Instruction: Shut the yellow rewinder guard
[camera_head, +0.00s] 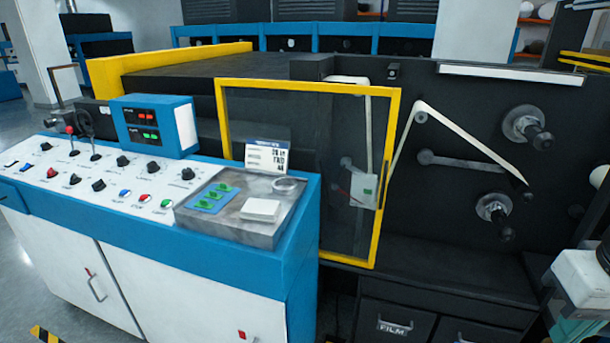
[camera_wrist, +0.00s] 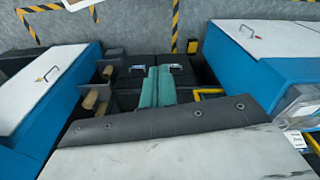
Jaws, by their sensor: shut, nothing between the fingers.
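The yellow rewinder guard (camera_head: 393,130) is a yellow-framed clear pane in the middle of the head view. It seems to stand out in front of the dark machine face, but the exact angle is hard to judge. A dark handle (camera_head: 385,185) is on its right bar. Its lower left is hidden behind the console. The shafts to its right are uncovered.
A blue and white control console (camera_head: 130,180) stands in front of the guard's left side. Shafts (camera_head: 525,127) jut from the dark machine face on the right. Drawers, one marked FILM (camera_head: 395,325), are below. A white web strip (camera_head: 465,140) runs between the rolls.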

